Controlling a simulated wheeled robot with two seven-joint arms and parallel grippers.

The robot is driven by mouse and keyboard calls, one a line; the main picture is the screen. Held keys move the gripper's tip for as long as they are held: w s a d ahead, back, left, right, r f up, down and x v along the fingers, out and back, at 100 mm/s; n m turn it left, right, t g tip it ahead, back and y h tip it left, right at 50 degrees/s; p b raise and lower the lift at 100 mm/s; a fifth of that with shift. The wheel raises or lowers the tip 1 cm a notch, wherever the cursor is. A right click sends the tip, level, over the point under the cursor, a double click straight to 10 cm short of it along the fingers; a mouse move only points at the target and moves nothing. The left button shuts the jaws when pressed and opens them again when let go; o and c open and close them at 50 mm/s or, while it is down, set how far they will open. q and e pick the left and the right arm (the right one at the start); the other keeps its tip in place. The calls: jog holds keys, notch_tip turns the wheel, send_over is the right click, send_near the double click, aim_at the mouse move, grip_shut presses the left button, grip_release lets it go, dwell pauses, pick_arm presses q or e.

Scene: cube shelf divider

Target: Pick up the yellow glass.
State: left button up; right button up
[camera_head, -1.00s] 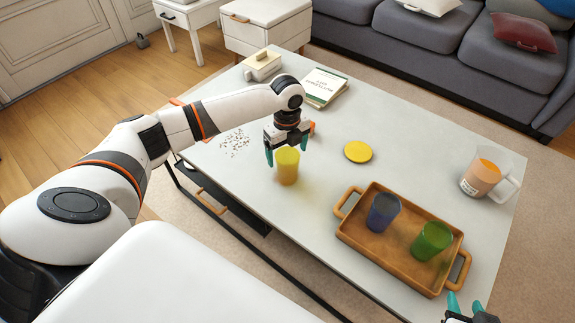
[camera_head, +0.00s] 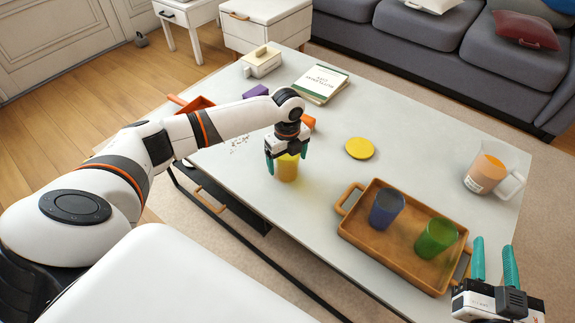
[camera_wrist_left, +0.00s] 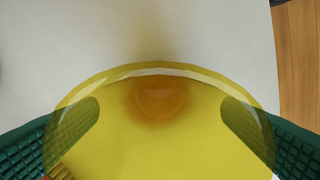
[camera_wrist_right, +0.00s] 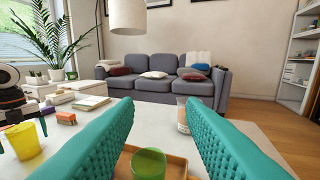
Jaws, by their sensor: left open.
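The yellow glass (camera_head: 287,171) stands upright on the table in the head view. My left gripper (camera_head: 286,168) is over it, pointing down, with its teal fingers open on either side of the glass. In the left wrist view the glass (camera_wrist_left: 160,130) fills the lower middle, its rim between the two open fingers. I cannot tell whether the fingers touch it. My right gripper (camera_head: 495,265) is at the lower right of the head view, open and empty near the tray's right end. The yellow glass (camera_wrist_right: 22,141) also shows at the left of the right wrist view.
A wooden tray (camera_head: 349,235) holds a blue glass (camera_head: 387,209) and a green glass (camera_head: 436,238). A yellow disc (camera_head: 359,148) lies behind the tray. A jug (camera_head: 490,172) stands at the right.

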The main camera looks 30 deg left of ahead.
pick_arm(q)
jog(key=shift+c, duration=0.4)
jog(key=c, duration=1.1)
jog(key=shift+r, duration=0.15)
jog(key=shift+c, duration=0.2)
